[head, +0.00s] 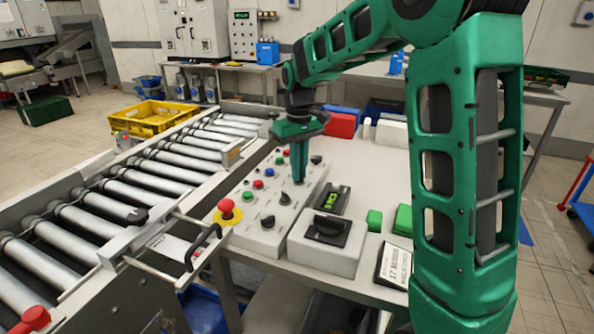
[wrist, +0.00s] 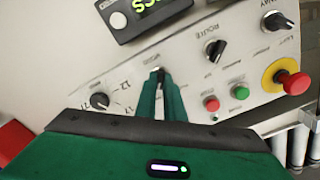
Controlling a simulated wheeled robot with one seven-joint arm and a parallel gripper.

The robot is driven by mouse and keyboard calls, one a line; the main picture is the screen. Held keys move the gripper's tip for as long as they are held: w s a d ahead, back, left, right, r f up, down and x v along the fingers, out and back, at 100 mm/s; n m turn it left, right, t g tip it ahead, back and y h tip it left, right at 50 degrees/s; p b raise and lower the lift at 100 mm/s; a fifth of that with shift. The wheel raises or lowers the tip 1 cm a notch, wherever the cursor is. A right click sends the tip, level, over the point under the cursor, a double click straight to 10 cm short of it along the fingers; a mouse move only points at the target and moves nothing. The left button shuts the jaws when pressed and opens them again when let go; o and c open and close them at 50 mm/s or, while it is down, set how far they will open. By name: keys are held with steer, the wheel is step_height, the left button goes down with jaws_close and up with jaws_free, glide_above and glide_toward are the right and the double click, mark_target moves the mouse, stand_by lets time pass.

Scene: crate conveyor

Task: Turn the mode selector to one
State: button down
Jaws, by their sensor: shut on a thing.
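The white control panel (head: 247,238) carries a row of black selector knobs. My gripper (head: 299,180) points down onto the panel in this row. In the wrist view my green fingers (wrist: 160,92) are shut on a selector knob, which they mostly hide; its label and pointer direction cannot be read. The knob marked ROUTE (wrist: 215,48) is free, up and right of my fingers. Another free knob (wrist: 100,100), with small numbers beside it, is on the left. I cannot read which knob is labelled mode.
A red emergency stop on yellow (head: 227,210) stands at the panel's near left. Red and green buttons (wrist: 240,92) lie close to my fingers. A box with a large rotary switch (head: 326,254) and a green-lit display (head: 333,200) are beside the panel. A roller conveyor (head: 120,190) runs along the left.

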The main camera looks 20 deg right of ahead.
steer(key=shift+w+r+m, duration=0.15)
steer(key=shift+m, duration=0.75)
steer(key=c, duration=1.9)
jaws_free()
steer(key=shift+o, duration=0.2)
step_height(320, 180, up, 11)
steer(key=shift+f, duration=0.2)
